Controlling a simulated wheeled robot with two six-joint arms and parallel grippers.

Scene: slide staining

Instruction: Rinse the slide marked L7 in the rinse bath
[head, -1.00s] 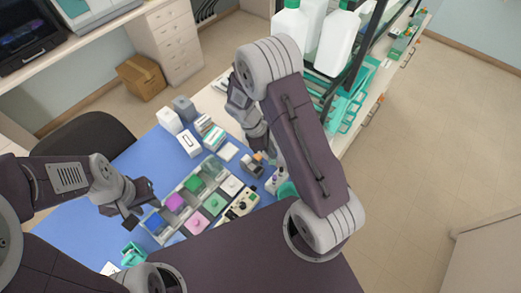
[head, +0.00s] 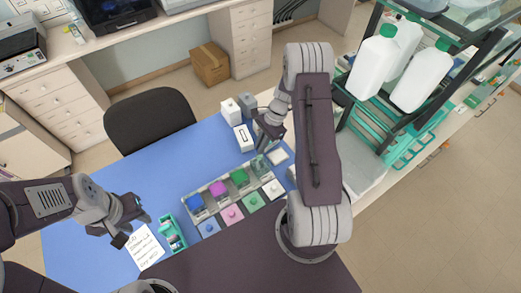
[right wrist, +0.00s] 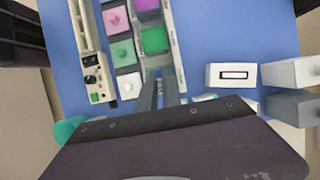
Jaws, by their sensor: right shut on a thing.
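In the head view my right gripper (head: 262,148) reaches down at the far right end of the staining row. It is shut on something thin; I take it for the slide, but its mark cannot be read. In the right wrist view the fingers (right wrist: 165,97) point at the end of the row, past the green bath (right wrist: 155,40). A clear bath (head: 260,167) sits there, partly hidden by the gripper. The row also holds blue (head: 196,203), purple (head: 218,189) and green (head: 240,178) baths. My left gripper (head: 130,225) is open and empty above the left of the mat.
Coloured lids, such as the pink one (head: 232,214), lie in front of the row. A teal rack (head: 171,234) and a handwritten note (head: 143,248) lie at the left. The blue mat (head: 150,175) is clear behind the row.

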